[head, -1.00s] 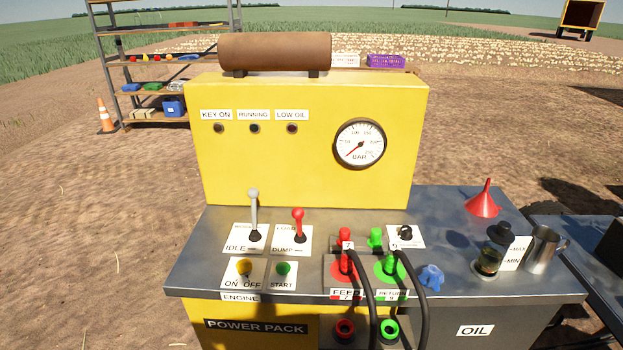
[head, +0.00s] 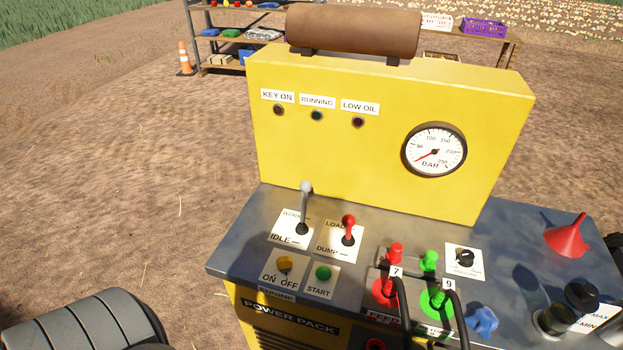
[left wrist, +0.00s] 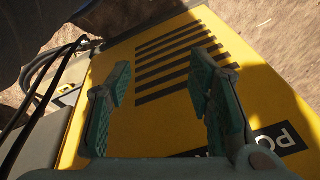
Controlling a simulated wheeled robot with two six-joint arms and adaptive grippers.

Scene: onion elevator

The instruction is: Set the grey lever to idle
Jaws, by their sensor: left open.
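The grey lever (head: 304,208) stands on its white plate marked WORK and IDLE (head: 290,229), at the left of the power pack's top. Its shaft stands nearly upright, with the knob toward the WORK end of the plate. In the left wrist view my left gripper (left wrist: 165,95) is open and empty, its green-padded fingers apart over the yellow front panel with dark vent slots (left wrist: 185,55). The lever is not in that view. In the head view a dark part of my left arm shows at the lower left; neither gripper's fingers show there.
Beside the grey lever stands the red LOAD/DUMP lever (head: 348,229). Hoses on red and green couplings rise to the right. The yellow gauge panel (head: 370,140) stands behind. Ground to the left is clear.

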